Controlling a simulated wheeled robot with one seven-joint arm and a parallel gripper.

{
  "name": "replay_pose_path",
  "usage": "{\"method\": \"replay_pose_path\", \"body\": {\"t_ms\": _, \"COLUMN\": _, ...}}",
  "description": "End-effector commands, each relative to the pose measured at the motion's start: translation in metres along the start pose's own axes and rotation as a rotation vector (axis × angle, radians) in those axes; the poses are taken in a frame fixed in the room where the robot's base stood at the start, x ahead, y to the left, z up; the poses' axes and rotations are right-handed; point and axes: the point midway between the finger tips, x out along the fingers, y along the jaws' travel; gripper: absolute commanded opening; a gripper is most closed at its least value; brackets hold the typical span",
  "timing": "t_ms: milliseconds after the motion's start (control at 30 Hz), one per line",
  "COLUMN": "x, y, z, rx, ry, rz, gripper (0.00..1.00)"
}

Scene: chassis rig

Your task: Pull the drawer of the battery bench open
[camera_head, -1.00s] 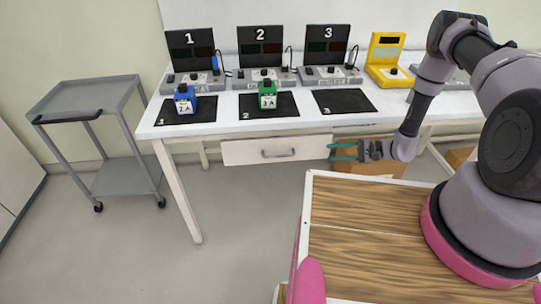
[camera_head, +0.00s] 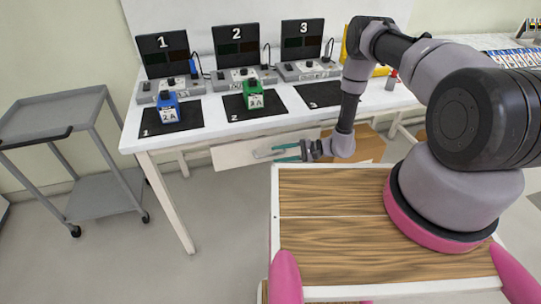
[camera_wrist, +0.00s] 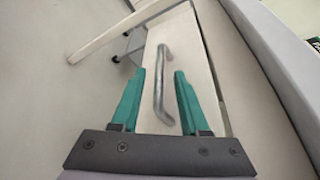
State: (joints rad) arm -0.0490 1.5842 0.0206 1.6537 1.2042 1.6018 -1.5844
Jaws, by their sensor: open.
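The battery bench (camera_head: 190,140) is a white table, and its shut drawer (camera_head: 232,156) sits under the top with a grey bar handle (camera_head: 264,153). In the wrist view the drawer front (camera_wrist: 190,60) and the curved metal handle (camera_wrist: 161,85) fill the middle. My gripper (camera_head: 272,152) is at the handle. In the wrist view my gripper (camera_wrist: 158,100) is open, with one teal finger on each side of the handle bar. The bar lies between the fingers, and I see no clear contact with either.
A grey cart (camera_head: 65,125) stands left of the bench. A blue battery (camera_head: 169,112) and a green battery (camera_head: 254,94) stand on black mats on the bench top. A cardboard box (camera_head: 368,146) is under the bench, right of my gripper. Floor shows below the drawer.

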Motion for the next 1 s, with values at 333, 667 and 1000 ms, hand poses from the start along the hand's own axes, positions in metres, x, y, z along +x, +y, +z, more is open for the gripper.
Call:
{"method": "replay_pose_path", "body": {"t_ms": 333, "x": 0.034, "y": 0.0, "z": 0.0, "rx": 0.001, "ry": 0.001, "rz": -0.001, "gripper": 0.45}}
{"method": "replay_pose_path", "body": {"t_ms": 667, "x": 0.035, "y": 0.0, "z": 0.0, "rx": 0.001, "ry": 0.001, "rz": -0.001, "gripper": 0.18}}
{"method": "replay_pose_path", "body": {"t_ms": 1000, "x": 0.035, "y": 0.0, "z": 0.0, "rx": 0.001, "ry": 0.001, "rz": 0.0, "gripper": 0.0}}
